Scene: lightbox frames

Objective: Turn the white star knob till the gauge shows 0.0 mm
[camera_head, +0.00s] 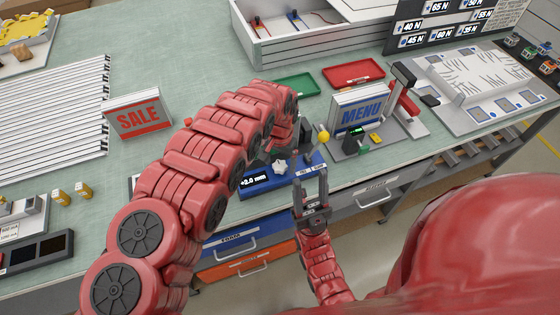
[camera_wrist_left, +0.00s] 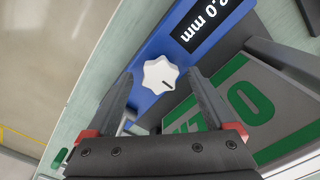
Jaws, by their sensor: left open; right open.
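The white star knob (camera_head: 280,166) sits on a blue gauge unit (camera_head: 314,162). In the left wrist view the knob (camera_wrist_left: 153,72) has a dark mark on its face. The gauge display (camera_head: 254,181) reads about +2.0 mm; it shows upside down and partly cut off in the left wrist view (camera_wrist_left: 207,25). My left gripper (camera_wrist_left: 160,75) is open, its fingers on either side of the knob; I cannot tell whether they touch it. In the head view my left arm mostly hides this gripper. My right gripper (camera_head: 309,175) is open and empty, in front of the gauge unit's right part.
A MENU sign (camera_head: 361,115) and a grey fixture with a yellow ball (camera_head: 323,136) stand right of the gauge. Green (camera_head: 296,85) and red (camera_head: 352,74) trays lie behind. A SALE sign (camera_head: 138,118) stands left. Drawers (camera_head: 236,246) are below the bench edge.

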